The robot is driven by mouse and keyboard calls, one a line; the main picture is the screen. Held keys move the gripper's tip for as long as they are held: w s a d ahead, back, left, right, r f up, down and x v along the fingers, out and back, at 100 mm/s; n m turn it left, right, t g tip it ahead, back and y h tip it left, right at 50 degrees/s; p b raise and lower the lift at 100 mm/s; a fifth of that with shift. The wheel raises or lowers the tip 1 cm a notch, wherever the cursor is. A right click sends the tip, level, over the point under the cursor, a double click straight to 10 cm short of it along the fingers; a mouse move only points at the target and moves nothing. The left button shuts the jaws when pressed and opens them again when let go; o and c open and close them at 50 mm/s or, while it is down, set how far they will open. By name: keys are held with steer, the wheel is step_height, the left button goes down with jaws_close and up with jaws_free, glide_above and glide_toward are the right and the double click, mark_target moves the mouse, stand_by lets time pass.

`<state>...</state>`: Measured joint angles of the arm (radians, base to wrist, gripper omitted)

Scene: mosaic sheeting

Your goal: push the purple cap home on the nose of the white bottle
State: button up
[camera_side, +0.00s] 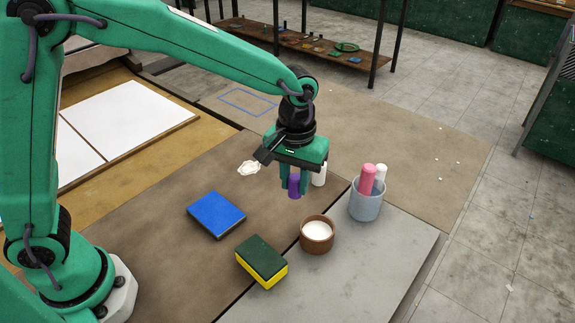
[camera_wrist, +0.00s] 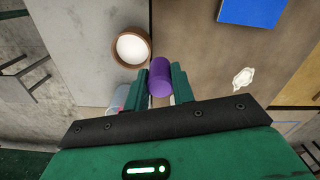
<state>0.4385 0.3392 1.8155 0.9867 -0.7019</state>
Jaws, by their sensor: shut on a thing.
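My gripper (camera_side: 294,187) points down and is shut on the purple cap (camera_side: 294,184). In the wrist view the purple cap (camera_wrist: 160,76) sits between the two green fingers (camera_wrist: 161,84). A white bottle (camera_side: 320,176) shows just to the right of the fingers in the side view, partly hidden by my gripper. The cap appears beside it, not on it, though their distance in depth is hard to judge. In the wrist view only small pale slivers show by the fingers, and I cannot tell what they are.
A grey-blue cup (camera_side: 366,207) holds a pink bottle (camera_side: 367,180) and a white one (camera_side: 380,173). A brown bowl with white contents (camera_side: 316,236) stands in front. A yellow-green sponge (camera_side: 262,262), a blue block (camera_side: 216,214) and a white splotch (camera_side: 249,168) lie around on the table.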

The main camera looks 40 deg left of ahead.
steer(key=w+a+r, duration=0.2)
steer(key=w, duration=0.6)
steer(key=w+a+r, duration=0.3)
steer(key=w, duration=0.5)
steer(key=shift+w+a, duration=0.2)
steer(key=shift+w, duration=0.2)
steer(key=shift+f, duration=0.2)
steer(key=shift+f, duration=2.7)
steer(key=shift+f, duration=2.3)
steer(key=o, duration=1)
steer(key=shift+r, duration=0.1)
